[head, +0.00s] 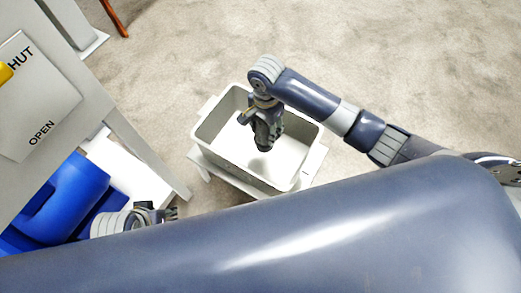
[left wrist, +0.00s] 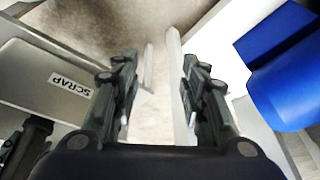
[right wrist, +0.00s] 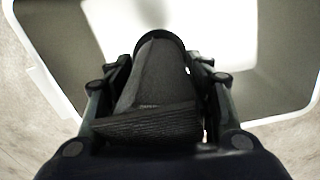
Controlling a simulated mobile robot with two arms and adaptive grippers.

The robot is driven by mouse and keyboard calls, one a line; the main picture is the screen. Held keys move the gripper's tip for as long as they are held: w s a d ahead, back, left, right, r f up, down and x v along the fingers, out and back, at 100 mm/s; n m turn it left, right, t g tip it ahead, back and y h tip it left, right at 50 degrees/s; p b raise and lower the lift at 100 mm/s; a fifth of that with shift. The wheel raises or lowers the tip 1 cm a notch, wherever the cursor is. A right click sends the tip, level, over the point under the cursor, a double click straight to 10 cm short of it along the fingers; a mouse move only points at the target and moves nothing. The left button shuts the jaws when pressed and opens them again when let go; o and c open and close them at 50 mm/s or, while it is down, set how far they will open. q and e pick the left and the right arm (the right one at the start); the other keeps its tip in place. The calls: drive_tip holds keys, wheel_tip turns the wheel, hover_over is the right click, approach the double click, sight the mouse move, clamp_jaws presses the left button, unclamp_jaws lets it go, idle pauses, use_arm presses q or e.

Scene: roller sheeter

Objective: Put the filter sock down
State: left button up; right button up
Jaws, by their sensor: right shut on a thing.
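The filter sock (right wrist: 155,92) is a dark grey fabric tube, seen between the fingers in the right wrist view. My right gripper (head: 266,135) is shut on it and holds it over the open pale scrap bin (head: 218,112). In the right wrist view the bin's light interior and its rim (right wrist: 50,92) lie beyond the sock. In the head view the sock is dark against the gripper and hard to tell from it. My left gripper (left wrist: 158,95) is open and empty, beside the bin marked SCRAP (left wrist: 72,84); its tip also shows at lower left in the head view (head: 168,213).
The bin stands on a low light stand (head: 309,168). A grey machine panel (head: 38,95) reading SHUT and OPEN is at the left. A blue container (head: 65,195) sits below it. Carpeted floor behind and right of the bin is clear.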

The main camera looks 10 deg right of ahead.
sight(266, 137)
wheel_tip(266, 137, down, 2)
drive_tip(key=shift+f+b, duration=0.1)
drive_tip(key=shift+b, duration=0.25)
drive_tip(key=shift+f+b, duration=0.35)
drive_tip(key=shift+f, duration=1)
wheel_tip(266, 137, down, 4)
drive_tip(key=shift+f+b, duration=0.2)
drive_tip(key=shift+b, duration=0.9)
use_arm(q)
drive_tip(key=w+t, duration=0.1)
drive_tip(key=w+d+r+t, duration=0.1)
drive_tip(key=w, duration=0.1)
drive_tip(key=w+r+t, duration=0.1)
drive_tip(key=w, duration=0.1)
drive_tip(key=shift+d+r+h, duration=0.15)
drive_tip(key=shift+d+h, duration=0.15)
drive_tip(key=shift+s, duration=0.15)
use_arm(e)
drive_tip(key=shift+f, duration=0.1)
use_arm(q)
drive_tip(key=shift+s+a, duration=0.1)
drive_tip(key=shift+s, duration=0.05)
use_arm(e)
drive_tip(key=o, duration=1.3)
drive_tip(key=shift+c, duration=0.2)
